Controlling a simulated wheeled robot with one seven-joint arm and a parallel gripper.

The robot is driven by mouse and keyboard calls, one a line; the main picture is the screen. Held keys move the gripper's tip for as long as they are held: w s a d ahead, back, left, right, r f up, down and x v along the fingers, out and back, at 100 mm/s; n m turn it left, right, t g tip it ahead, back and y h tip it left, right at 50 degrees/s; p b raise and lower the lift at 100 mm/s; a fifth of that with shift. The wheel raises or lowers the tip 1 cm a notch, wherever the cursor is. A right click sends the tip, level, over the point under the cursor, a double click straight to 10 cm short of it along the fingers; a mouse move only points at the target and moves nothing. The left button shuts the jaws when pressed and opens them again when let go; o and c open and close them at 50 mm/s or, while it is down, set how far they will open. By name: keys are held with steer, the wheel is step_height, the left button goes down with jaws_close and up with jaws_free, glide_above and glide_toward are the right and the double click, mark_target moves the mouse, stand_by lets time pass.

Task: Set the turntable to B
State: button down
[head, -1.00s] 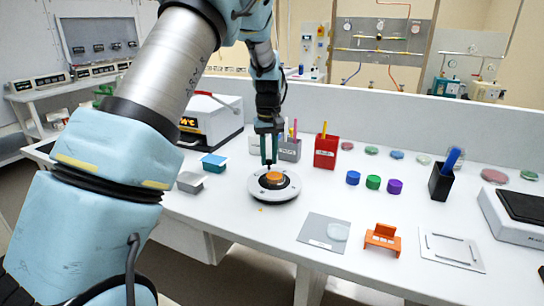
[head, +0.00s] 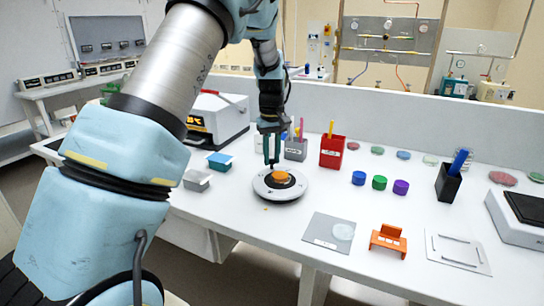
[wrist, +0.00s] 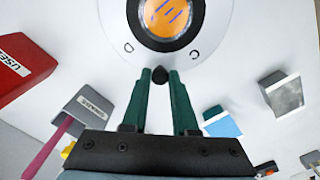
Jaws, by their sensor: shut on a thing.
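The turntable (head: 261,188) is a round white disc with a dark ring and an orange centre, standing on the white bench. The orange centre (wrist: 166,15) bears purple stripes. My gripper (head: 271,162) reaches down at the turntable's far side. In the wrist view my gripper (wrist: 160,82) is shut on a small dark knob (wrist: 160,76) at the disc's edge, between C and D.
Behind stand a grey holder (head: 296,150) and a red holder (head: 332,152). A blue-topped box (head: 219,162) and a grey tray (head: 197,180) lie left. Blue, green and purple caps (head: 379,182) lie right. A grey mat (head: 326,232) and an orange stand (head: 388,240) are in front.

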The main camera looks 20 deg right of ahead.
steer(key=c, duration=0.7)
jaws_free()
steer(key=shift+r, duration=0.1)
step_height(320, 180, up, 11)
steer(key=b, duration=0.2)
steer(key=shift+f+b, duration=0.2)
steer(key=shift+b, duration=0.15)
steer(key=s+a+f, duration=0.2)
steer(key=s+a, duration=0.1)
steer(key=a, duration=0.7)
steer(key=s+a+f, duration=0.3)
steer(key=a, duration=0.6)
steer(key=shift+m+t, duration=0.8)
steer(key=s+a+f, duration=0.1)
steer(key=s+a, duration=0.2)
steer(key=s, duration=0.1)
steer(key=s+a+f, duration=0.2)
steer(key=s+a, duration=0.2)
steer(key=s+a+f, duration=0.1)
steer(key=s+a, duration=0.2)
steer(key=s, duration=0.1)
steer(key=shift+a+f, duration=0.35)
steer(key=shift+a, duration=0.05)
